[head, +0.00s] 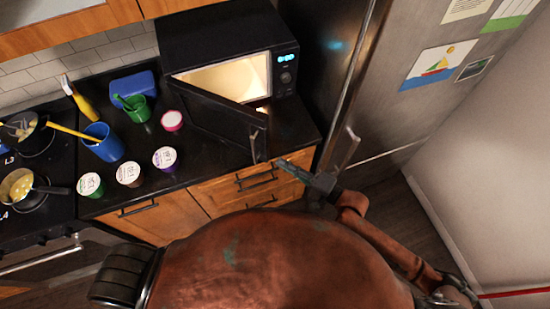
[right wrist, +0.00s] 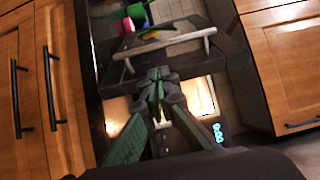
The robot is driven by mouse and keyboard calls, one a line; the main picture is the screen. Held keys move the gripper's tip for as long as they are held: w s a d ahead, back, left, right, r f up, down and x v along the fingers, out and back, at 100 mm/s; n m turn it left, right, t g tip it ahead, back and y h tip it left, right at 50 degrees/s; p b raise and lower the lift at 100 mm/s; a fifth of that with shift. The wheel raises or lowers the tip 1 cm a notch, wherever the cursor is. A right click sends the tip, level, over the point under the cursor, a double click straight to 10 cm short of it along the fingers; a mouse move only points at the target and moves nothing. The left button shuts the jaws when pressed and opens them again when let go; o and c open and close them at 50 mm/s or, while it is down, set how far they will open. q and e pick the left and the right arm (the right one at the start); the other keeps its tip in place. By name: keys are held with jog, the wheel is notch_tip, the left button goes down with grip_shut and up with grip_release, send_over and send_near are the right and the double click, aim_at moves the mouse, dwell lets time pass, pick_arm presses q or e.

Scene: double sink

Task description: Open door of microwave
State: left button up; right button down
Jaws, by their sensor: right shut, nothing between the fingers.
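The black microwave (head: 228,32) stands on the counter at the back, its inside lit. Its door (head: 212,122) is partly open and swings out over the counter toward me. The door's handle (head: 258,146) is at the free edge. My right gripper (head: 284,165) is just right of the handle and looks apart from it. In the right wrist view, the right gripper (right wrist: 158,82) has its fingertips together with nothing between them. The handle (right wrist: 165,43) runs across just beyond the fingertips, and the lit inside (right wrist: 200,96) shows behind them. My left gripper is out of view.
Several cups stand left of the door, including a pink one (head: 172,121) and a purple one (head: 165,158) close to it. A blue mug (head: 103,143) and stove pans are farther left. The steel fridge (head: 385,75) stands close on the right. Drawers (head: 245,187) lie below.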

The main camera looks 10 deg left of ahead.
aim_at(262, 151)
jog(key=p+x, duration=0.1)
jog(key=x, duration=0.8)
jog(key=shift+p, duration=0.35)
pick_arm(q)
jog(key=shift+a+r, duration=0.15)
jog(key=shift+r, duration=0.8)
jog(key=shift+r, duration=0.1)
